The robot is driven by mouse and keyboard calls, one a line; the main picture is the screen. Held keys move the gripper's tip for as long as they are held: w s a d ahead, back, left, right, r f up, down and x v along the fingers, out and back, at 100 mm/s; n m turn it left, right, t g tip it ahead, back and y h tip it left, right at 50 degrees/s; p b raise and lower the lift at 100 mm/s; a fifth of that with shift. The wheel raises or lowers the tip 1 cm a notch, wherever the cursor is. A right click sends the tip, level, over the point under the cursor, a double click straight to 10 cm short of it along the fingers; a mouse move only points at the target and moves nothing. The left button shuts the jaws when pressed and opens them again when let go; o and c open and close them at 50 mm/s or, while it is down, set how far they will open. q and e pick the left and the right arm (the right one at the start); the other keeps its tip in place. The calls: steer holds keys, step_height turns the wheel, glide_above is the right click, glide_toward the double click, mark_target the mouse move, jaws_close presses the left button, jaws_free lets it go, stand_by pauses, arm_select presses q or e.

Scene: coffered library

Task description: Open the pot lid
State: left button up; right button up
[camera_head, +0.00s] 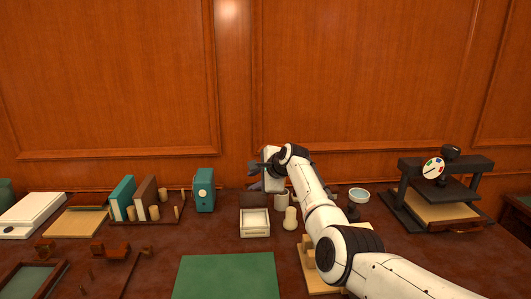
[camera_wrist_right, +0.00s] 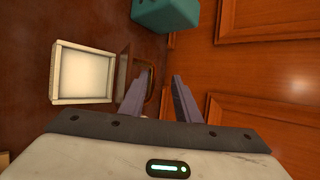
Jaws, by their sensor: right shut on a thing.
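A white square box (camera_head: 255,222), perhaps the pot, stands open on the desk. A dark brown panel (camera_head: 253,199), which looks like its lid, stands raised along the box's back edge. In the wrist view the box (camera_wrist_right: 82,73) shows its pale inside, and the panel (camera_wrist_right: 122,76) stands beside it, near one finger. My right gripper (camera_head: 256,178) is behind and above the box. Its fingers (camera_wrist_right: 160,80) are some way apart, with a dark looped part (camera_wrist_right: 145,88) at the left finger, perhaps a handle. The exact contact is partly hidden. My left gripper is out of view.
A teal box (camera_head: 204,190) stands left of the white box. A cream peg-like piece (camera_head: 290,219) and a pale cup (camera_head: 281,200) stand close on its right. A green mat (camera_head: 226,277) lies in front. A wood-panelled wall (camera_head: 330,80) rises close behind.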

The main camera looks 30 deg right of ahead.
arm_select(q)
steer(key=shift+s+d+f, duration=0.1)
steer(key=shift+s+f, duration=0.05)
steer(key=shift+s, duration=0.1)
arm_select(e)
step_height(320, 180, up, 8)
steer(key=s+d, duration=0.2)
steer(key=shift+d+f, duration=0.15)
steer(key=shift+d, duration=0.2)
steer(key=shift+s+d+r, duration=0.2)
steer(key=shift+s+r, duration=0.2)
steer(key=shift+r, duration=0.3)
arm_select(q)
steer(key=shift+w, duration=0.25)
